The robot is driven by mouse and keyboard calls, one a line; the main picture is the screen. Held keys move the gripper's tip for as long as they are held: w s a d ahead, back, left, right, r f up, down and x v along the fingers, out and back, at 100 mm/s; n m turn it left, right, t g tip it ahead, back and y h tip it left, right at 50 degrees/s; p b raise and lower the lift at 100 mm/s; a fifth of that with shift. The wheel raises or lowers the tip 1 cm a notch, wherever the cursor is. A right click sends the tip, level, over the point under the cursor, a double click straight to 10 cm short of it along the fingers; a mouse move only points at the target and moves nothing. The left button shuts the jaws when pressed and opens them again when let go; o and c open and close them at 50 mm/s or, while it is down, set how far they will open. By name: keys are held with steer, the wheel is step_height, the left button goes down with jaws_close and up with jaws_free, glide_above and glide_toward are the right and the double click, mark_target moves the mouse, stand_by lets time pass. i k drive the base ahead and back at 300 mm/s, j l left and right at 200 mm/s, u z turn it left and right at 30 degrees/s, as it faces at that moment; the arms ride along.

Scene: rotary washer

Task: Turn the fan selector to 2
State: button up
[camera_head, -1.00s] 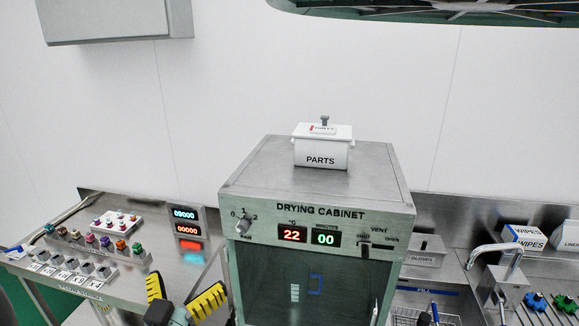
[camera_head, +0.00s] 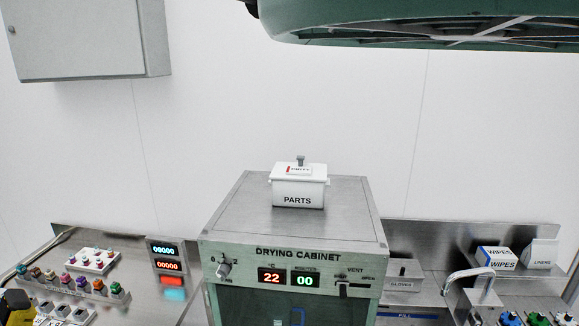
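The fan selector (camera_head: 224,268) is a small grey knob at the left end of the drying cabinet's front panel (camera_head: 248,272). The marks 0 and 2 show above it on either side, with a FAN label below. Its pointer is too small to read for certain.
The cabinet display reads 22 and 00, with a vent slider (camera_head: 343,284) to the right. A PARTS box (camera_head: 299,187) sits on top. A control console (camera_head: 205,302) with several coloured knobs stands left. A sink tap (camera_head: 468,276) and boxes stand right.

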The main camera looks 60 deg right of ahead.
mark_target(223, 270)
steer(key=z, duration=1.1)
steer(key=i+j+u, duration=0.15)
steer(key=j, duration=0.3)
